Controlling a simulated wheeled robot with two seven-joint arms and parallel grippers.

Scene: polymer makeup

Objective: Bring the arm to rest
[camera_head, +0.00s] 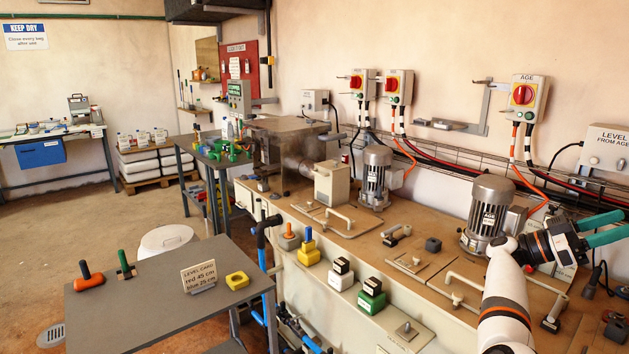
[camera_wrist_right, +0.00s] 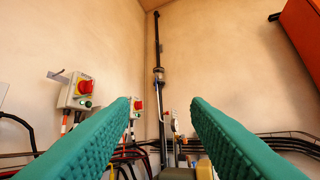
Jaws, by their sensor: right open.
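My right arm (camera_head: 505,300) comes in at the lower right of the head view, white with a black and orange wrist. Its gripper (camera_head: 604,229) has green fingers that point right, above the bench near the wall. In the right wrist view the two ribbed green fingers (camera_wrist_right: 161,105) stand wide apart with nothing between them. Beyond them are a bare wall and a dark vertical pipe (camera_wrist_right: 157,60). The right fingertips reach the right edge of the head view. My left gripper does not show in either view.
A long brown bench (camera_head: 335,235) carries grey motors (camera_head: 490,203), handles and small blocks close to my right arm. Red-knob switch boxes (camera_head: 525,97) and cables line the wall behind. A grey table (camera_head: 150,310) with a card and handles stands at left. Open floor lies further left.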

